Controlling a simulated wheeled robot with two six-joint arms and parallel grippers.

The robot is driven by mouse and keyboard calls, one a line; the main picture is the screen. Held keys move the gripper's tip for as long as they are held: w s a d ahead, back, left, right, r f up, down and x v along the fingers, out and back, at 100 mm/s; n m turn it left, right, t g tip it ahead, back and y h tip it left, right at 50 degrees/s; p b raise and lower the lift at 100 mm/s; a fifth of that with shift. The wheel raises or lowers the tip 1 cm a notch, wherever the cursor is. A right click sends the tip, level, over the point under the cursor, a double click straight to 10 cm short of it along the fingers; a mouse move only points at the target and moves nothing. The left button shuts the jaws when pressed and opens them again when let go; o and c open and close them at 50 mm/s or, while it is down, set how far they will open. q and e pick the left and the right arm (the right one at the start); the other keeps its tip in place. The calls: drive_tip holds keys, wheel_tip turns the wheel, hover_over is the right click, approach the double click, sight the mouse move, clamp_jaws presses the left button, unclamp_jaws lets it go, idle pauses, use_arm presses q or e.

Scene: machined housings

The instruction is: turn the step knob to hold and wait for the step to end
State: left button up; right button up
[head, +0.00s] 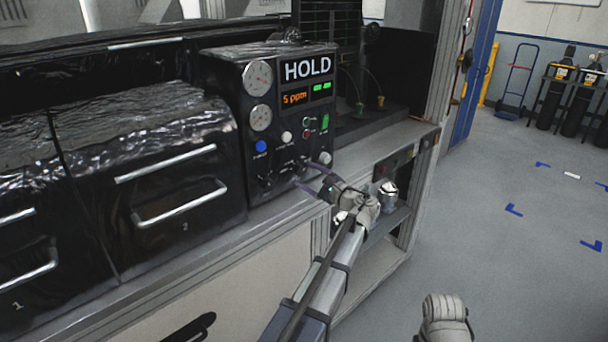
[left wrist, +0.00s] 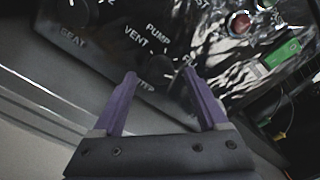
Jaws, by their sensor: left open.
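The black control box (head: 293,120) shows HOLD in large white letters on its display (head: 307,69), with an orange 5 ppm readout (head: 295,97) below. My left gripper (head: 312,188) is at the lower right of its front panel. In the left wrist view its two purple fingers (left wrist: 162,88) are open and apart, with nothing clearly held between them. Beyond the fingertips is a dark dial area (left wrist: 158,68) with the words VENT and PUMP beside it. The step knob's pointer is too dark to read.
The panel also carries two gauges (head: 258,77), a blue button (head: 261,146), a red lamp (head: 306,134) and a green switch (head: 325,121). Black drawers (head: 160,190) stand to the left. A silver rounded object (head: 388,190) sits below the bench. Open floor (head: 490,180) lies right.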

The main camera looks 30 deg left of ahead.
use_arm(q)
drive_tip(key=v, duration=0.6)
idle(0.3)
drive_tip(key=s+d+f+n+g+h, duration=0.2)
drive_tip(key=s+d+f+h, duration=0.3)
drive_tip(key=s+d, duration=0.4)
drive_tip(key=s+d+f+n+g+h+p, duration=0.1)
drive_tip(key=s+d+f+n+h, duration=0.3)
drive_tip(key=s+d+f, duration=0.4)
drive_tip(key=s+d+f+n+g+h+p, duration=0.1)
drive_tip(key=s+d+f+n+g+h, duration=0.2)
drive_tip(key=s+d+f+h, duration=0.3)
drive_tip(key=s+d+f, duration=0.1)
drive_tip(key=s+d, duration=0.4)
drive_tip(key=s, duration=0.1)
drive_tip(key=shift+h, duration=0.4)
drive_tip(key=shift+w+d, duration=0.1)
idle(1.6)
